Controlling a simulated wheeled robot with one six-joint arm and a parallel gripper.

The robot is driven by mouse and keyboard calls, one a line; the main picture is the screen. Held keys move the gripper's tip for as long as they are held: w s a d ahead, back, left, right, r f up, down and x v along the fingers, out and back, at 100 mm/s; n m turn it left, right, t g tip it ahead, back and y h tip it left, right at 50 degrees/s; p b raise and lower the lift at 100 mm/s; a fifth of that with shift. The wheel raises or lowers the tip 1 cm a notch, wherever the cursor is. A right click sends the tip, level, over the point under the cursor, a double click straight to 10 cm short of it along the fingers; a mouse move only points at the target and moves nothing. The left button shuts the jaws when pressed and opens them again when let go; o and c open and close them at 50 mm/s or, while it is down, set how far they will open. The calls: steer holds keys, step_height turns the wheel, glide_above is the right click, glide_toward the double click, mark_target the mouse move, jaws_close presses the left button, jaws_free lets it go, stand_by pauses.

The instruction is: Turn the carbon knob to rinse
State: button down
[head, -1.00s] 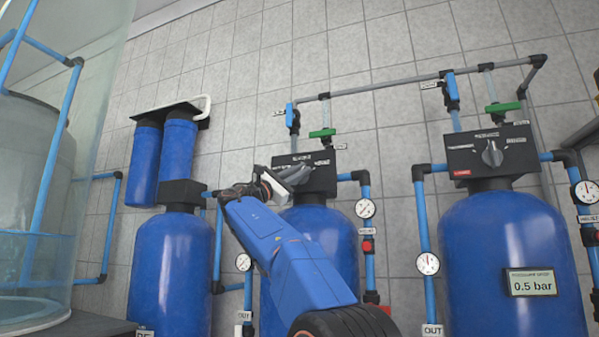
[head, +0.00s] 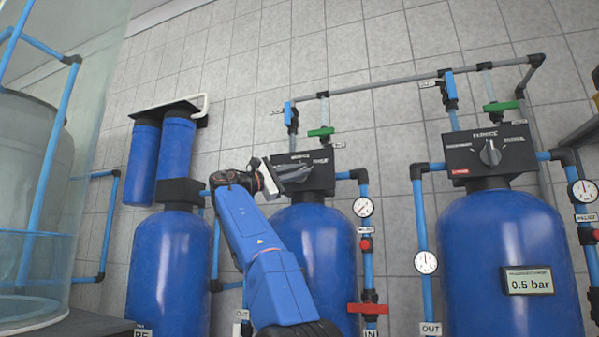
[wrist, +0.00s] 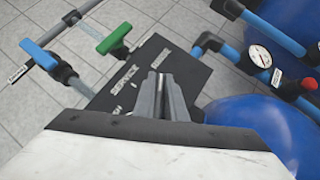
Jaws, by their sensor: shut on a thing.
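A black control head (head: 322,178) tops the middle blue tank (head: 318,240). Its face carries white labels, and in the wrist view the control head (wrist: 122,88) shows "SERVICE" and a second label to its right. My gripper (head: 304,174) is at this face, reaching in from the left. In the wrist view the grey fingers (wrist: 161,88) are close together against the face. They are shut on the knob, which they hide almost wholly, so its pointing direction cannot be told. No label naming this tank is readable.
A second control head (head: 492,153) with a grey knob (head: 490,152) tops the right tank. Twin blue filters (head: 176,148) hang left.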

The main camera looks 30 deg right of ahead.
steer(key=shift+f, duration=0.1)
steer(key=c, duration=1.8)
jaws_free()
steer(key=v, duration=1.7)
steer(key=shift+a, duration=0.2)
